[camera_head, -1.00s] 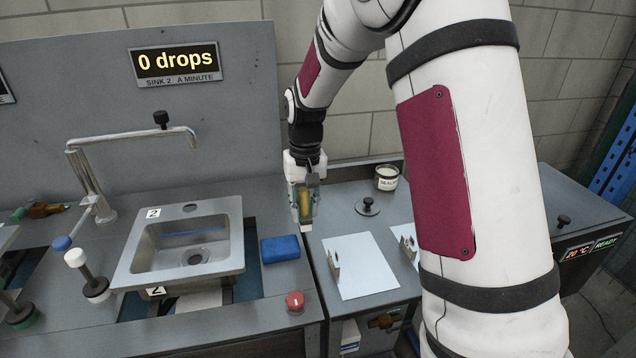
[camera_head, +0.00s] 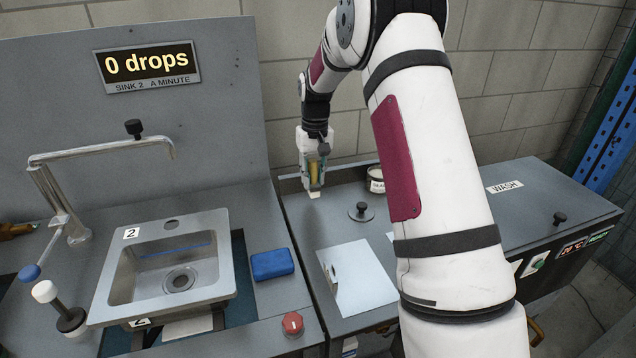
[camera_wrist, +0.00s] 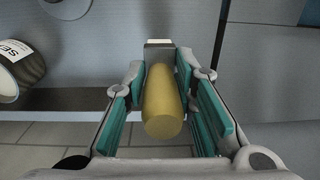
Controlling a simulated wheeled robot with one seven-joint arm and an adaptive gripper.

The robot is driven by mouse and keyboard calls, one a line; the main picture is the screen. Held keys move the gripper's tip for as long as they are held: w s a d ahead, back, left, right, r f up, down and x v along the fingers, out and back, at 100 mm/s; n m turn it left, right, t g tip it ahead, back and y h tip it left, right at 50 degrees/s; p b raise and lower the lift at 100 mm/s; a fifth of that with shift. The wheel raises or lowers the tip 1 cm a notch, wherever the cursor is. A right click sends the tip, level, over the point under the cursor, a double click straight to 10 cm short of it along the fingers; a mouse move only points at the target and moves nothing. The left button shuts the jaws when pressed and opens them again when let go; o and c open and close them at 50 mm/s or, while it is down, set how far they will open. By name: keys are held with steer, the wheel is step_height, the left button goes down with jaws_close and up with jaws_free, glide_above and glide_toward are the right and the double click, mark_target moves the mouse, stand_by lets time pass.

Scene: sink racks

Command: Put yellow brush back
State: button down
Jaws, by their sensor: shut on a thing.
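My gripper (camera_wrist: 163,95) is shut on the yellow brush (camera_wrist: 165,103), whose thick yellow handle lies between the green-padded fingers in the wrist view. A pale block-like end of the brush shows beyond the fingertips. In the head view my gripper (camera_head: 316,172) holds the brush (camera_head: 315,174) upright, pale end down, over the back left of the counter right of the sink. I cannot tell whether the pale end touches the counter.
A labelled tin (camera_head: 376,180) stands right of my gripper, with a black-knobbed lid (camera_head: 361,211) in front. A white sheet (camera_head: 356,276) lies nearer. The sink (camera_head: 165,268), blue sponge (camera_head: 272,264) and red knob (camera_head: 292,324) are at left. A wall stands behind.

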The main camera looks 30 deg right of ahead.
steer(key=shift+w+d+f, duration=0.1)
steer(key=shift+w+d, duration=0.25)
steer(key=shift+d, duration=0.25)
steer(key=shift+w+d+f, duration=0.1)
steer(key=shift+w+d, duration=0.25)
steer(key=shift+d, duration=0.2)
steer(key=shift+a+f+p, duration=0.1)
steer(key=shift+f+p, duration=0.2)
steer(key=shift+f, duration=1.35)
steer(key=shift+f, duration=0.15)
steer(key=c, duration=1.3)
jaws_free()
